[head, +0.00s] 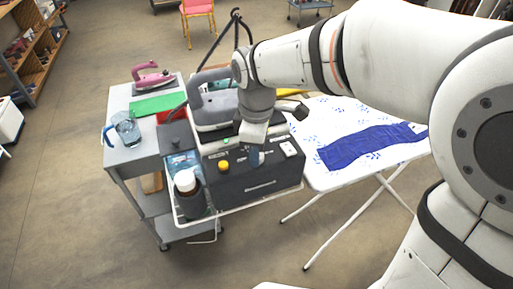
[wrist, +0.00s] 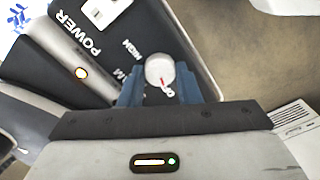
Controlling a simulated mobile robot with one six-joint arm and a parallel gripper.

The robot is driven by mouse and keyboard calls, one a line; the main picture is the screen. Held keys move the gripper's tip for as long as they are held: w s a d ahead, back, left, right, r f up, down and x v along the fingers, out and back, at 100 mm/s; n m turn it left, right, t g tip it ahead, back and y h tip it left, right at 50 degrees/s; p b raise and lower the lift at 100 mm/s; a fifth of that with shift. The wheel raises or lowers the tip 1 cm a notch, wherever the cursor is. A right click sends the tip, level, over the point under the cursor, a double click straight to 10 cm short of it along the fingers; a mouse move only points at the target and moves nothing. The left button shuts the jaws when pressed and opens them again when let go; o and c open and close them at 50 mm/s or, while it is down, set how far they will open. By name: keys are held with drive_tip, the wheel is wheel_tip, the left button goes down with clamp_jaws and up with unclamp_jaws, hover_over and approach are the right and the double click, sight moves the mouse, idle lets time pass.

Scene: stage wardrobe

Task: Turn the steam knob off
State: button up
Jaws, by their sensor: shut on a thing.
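The labels HIGH and POWER show beside the knob. In the head view my gripper (head: 254,158) is at the front panel and hides the knob.
The panel has a white power switch (head: 289,149) and an orange lamp or button (head: 223,166). A grey iron (head: 212,109) rests on top.

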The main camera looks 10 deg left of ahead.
idle(0.4)
drive_tip(key=o, duration=1)
drive_tip(key=shift+c, duration=0.2)
drive_tip(key=shift+r, duration=0.1)
wheel_tip(320, 180, up, 8)
drive_tip(key=shift+f, duration=0.2)
drive_tip(key=s+d+f+m+t, duration=0.1)
drive_tip(key=s+d+f+m, duration=0.1)
drive_tip(key=d+m, duration=0.4)
drive_tip(key=s+d+f+m, duration=0.3)
drive_tip(key=d+m, duration=0.3)
drive_tip(key=d, duration=0.4)
drive_tip(key=s+d+f+m+t, duration=0.1)
drive_tip(key=s+d+f+m, duration=0.1)
drive_tip(key=d+m, duration=0.4)
drive_tip(key=shift+s+d+f+t, duration=0.15)
drive_tip(key=shift+s+d+t, duration=0.25)
drive_tip(key=shift+d, duration=0.55)
